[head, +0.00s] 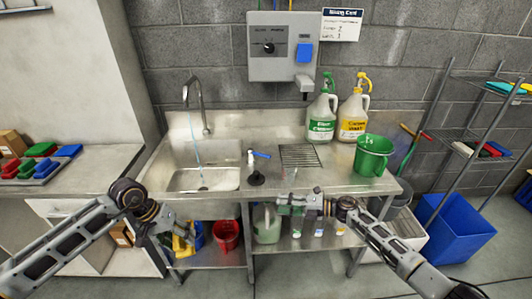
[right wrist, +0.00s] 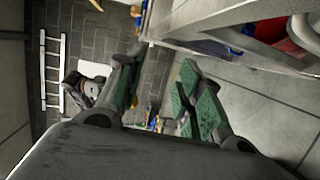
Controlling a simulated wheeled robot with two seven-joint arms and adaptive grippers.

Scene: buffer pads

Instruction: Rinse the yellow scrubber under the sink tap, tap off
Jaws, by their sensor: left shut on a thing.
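The tap (head: 196,92) stands at the back of the sink (head: 207,179), and a thin water stream (head: 197,150) falls from its spout into the basin. A blue-handled lever (head: 261,154) stands on the counter right of the sink. My left gripper (head: 180,229) is in front of the sink's front edge, shut and partly hidden by my wrist. A yellow piece (head: 182,246), seemingly the yellow scrubber, shows at its fingers; its outline is unclear. My right gripper (head: 290,203) is in front of the counter; in the right wrist view its green-padded fingers (right wrist: 158,95) stand apart and empty.
A black plunger-like piece (head: 256,179) and a drain grid (head: 299,157) lie right of the sink. Green-labelled (head: 321,118) and yellow-labelled (head: 353,120) jugs and a green bucket (head: 373,156) stand further right. A red bucket (head: 226,235) is below. Coloured pads (head: 41,150) lie at left.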

